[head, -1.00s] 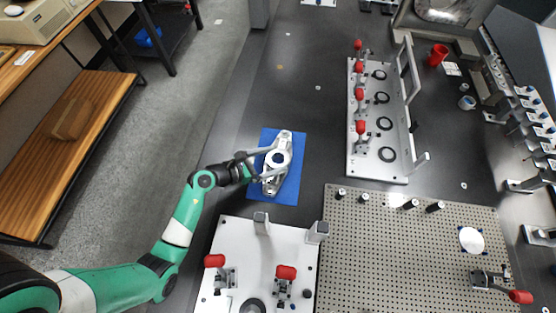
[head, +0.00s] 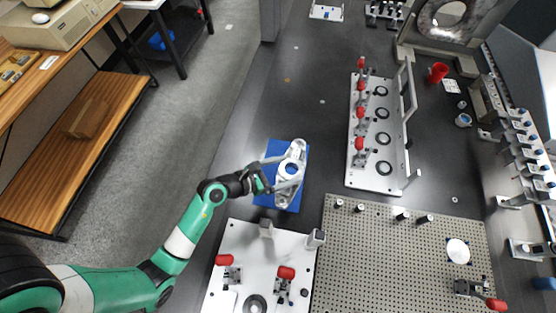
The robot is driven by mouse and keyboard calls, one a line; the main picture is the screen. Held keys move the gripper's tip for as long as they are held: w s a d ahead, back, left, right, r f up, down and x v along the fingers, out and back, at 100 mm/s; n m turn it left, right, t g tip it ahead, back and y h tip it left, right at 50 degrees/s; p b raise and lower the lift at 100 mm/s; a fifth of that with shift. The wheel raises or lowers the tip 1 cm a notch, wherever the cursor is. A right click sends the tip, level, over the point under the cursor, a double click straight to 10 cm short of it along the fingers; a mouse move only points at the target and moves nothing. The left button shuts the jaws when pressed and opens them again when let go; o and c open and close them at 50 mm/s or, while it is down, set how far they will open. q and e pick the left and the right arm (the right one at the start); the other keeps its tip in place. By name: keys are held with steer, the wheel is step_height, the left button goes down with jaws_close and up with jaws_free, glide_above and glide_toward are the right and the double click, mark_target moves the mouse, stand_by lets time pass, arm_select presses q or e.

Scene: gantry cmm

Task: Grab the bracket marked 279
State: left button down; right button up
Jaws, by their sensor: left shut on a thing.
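The bracket (head: 291,168) is a silvery metal part with a round hub, over a blue mat (head: 272,200) in the middle of the head view. Its marking is too small to read. My left gripper (head: 278,173) reaches it from the left and is shut on it, with the fingers at the bracket's hub. I cannot tell whether the bracket touches the mat or is slightly raised. My right gripper is not in view.
A white fixture plate with red-handled clamps (head: 285,272) lies in front of the mat. A perforated plate (head: 385,262) is at the front right. A long clamp fixture (head: 370,183) stands behind it. Dark table surface is clear behind the mat.

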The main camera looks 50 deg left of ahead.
arm_select(q)
steer(key=s+d+r+p, duration=0.1)
steer(key=d+r+p, duration=0.3)
steer(key=d, duration=0.5)
steer(key=shift+r+p, duration=0.25)
steer(key=shift+p, duration=0.1)
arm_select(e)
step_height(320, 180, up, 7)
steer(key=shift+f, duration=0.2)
